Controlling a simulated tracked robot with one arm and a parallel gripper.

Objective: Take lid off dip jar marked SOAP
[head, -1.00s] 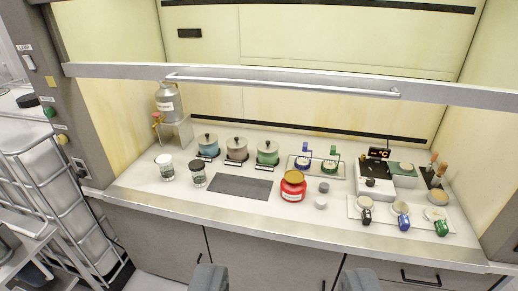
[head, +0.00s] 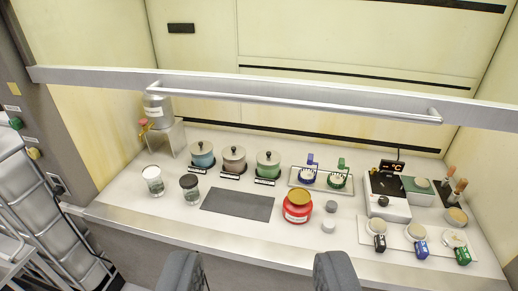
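Three lidded dip jars stand in a row on the white hood bench: a blue jar (head: 202,158), a brown jar (head: 234,162) and a green jar (head: 268,167). Each has a grey lid with a small knob, and all three lids are on. A small label stands in front of each jar, but the print is too small to read, so I cannot tell which one is SOAP. My gripper (head: 260,270) is open and empty, its two fingers wide apart at the bottom of the view, in front of and well short of the jars.
A sash with a silver handle (head: 290,103) crosses above the bench. A dark mat (head: 237,204) lies before the jars. A red jar (head: 297,206), two small jars (head: 153,181) (head: 189,188), a rack (head: 320,180) and a hotplate (head: 388,199) stand around them.

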